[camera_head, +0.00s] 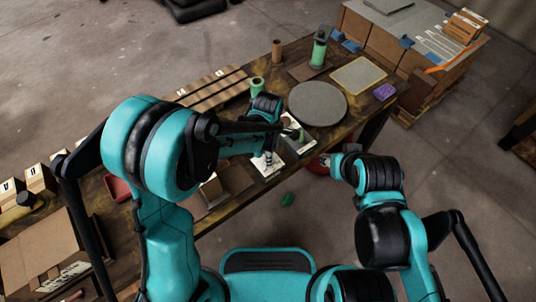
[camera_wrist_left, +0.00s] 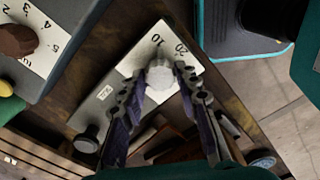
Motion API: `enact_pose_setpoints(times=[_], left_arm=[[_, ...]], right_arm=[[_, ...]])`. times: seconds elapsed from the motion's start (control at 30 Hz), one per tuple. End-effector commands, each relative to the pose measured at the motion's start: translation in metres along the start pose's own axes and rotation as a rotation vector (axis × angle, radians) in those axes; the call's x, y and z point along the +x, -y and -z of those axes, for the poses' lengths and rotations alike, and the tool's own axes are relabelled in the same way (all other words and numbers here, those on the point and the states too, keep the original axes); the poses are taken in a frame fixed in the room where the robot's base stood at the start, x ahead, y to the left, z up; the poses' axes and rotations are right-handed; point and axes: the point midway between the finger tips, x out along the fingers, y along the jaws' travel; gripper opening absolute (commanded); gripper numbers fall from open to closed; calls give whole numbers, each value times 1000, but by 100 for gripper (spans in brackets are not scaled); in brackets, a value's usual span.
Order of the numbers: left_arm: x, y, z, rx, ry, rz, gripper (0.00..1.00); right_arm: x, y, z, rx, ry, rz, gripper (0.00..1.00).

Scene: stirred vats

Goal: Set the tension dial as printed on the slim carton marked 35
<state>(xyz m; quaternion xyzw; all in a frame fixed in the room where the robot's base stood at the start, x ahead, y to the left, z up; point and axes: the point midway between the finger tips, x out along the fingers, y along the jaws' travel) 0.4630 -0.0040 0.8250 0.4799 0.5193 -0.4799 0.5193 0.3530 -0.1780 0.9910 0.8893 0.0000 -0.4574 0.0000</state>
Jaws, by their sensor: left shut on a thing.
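In the left wrist view, a pale round knob (camera_wrist_left: 160,77) sits on a light dial plate (camera_wrist_left: 122,95) printed with 10 and 20. My left gripper (camera_wrist_left: 160,73) has its fingers closed on both sides of the knob. In the head view my left gripper (camera_head: 268,157) is low over a white panel (camera_head: 262,169) at the bench's near edge. My right gripper (camera_head: 330,161) is by the near edge, apart from the dial; its fingers are too small to judge. I cannot make out a carton marked 35.
On the bench are a round grey disc (camera_head: 318,104), a green bottle (camera_head: 318,52) and a purple block (camera_head: 384,91). Labelled boxes (camera_head: 40,178) stand at the left.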

Motion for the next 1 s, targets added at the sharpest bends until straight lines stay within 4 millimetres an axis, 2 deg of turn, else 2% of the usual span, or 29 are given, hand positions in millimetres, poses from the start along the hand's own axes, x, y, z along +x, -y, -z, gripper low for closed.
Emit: enact_pose_setpoints(times=[0.27,0.7,1.0], left_arm=[[0,0,0,180,0,0,3],[0,0,0,565,0,0,3],[0,0,0,744,0,-1,3]], right_arm=[[2,0,-1,0,0,0,40],[4,0,-3,0,0,0,40],[5,0,-3,0,0,0,40]])
